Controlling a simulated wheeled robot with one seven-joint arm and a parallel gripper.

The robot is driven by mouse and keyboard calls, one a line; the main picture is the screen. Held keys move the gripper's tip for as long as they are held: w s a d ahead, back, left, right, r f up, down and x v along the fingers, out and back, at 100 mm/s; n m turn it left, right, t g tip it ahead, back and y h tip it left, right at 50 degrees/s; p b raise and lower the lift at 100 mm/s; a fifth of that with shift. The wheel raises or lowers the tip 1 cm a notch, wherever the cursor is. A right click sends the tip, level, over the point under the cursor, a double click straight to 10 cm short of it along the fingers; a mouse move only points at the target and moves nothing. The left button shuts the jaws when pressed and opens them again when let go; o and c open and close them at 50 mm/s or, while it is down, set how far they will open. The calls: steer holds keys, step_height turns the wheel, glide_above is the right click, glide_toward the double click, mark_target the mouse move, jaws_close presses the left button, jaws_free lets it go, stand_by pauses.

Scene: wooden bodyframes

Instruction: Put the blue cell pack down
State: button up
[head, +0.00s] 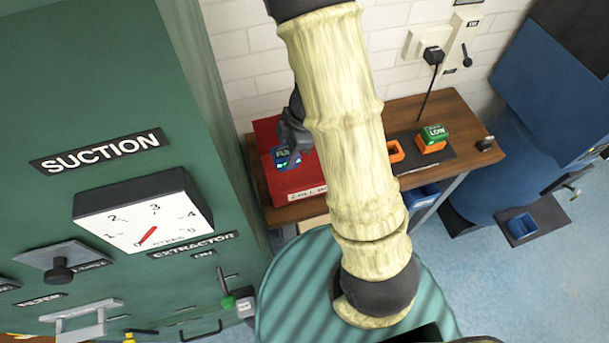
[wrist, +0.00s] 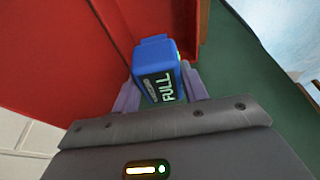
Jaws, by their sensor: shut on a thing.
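The blue cell pack (wrist: 155,57) carries a label reading FULL and sits between the fingers of my gripper (wrist: 158,88) in the wrist view. My gripper is shut on it. In the head view the blue pack (head: 286,157) shows at the red box (head: 310,189) on the wooden table, just below my dark gripper (head: 291,140). Red surfaces lie around and behind the pack in the wrist view. I cannot tell whether the pack touches the red box. My arm hides part of the table.
A green pack marked LOW (head: 434,133) sits in an orange holder on a dark mat, beside an empty orange holder (head: 396,151). The green SUCTION cabinet (head: 100,200) stands close on the left. A blue machine (head: 530,110) stands at the right.

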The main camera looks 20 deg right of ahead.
step_height(320, 180, down, 6)
steer(key=shift+w+d+r+b, duration=0.1)
steer(key=shift+w+r+b, duration=0.05)
steer(key=shift+b, duration=0.7)
steer(key=shift+f, duration=0.3)
steer(key=shift+r, duration=0.1)
steer(key=shift+f, duration=0.2)
steer(key=shift+f+b, duration=0.6)
steer(key=shift+f, duration=1.1)
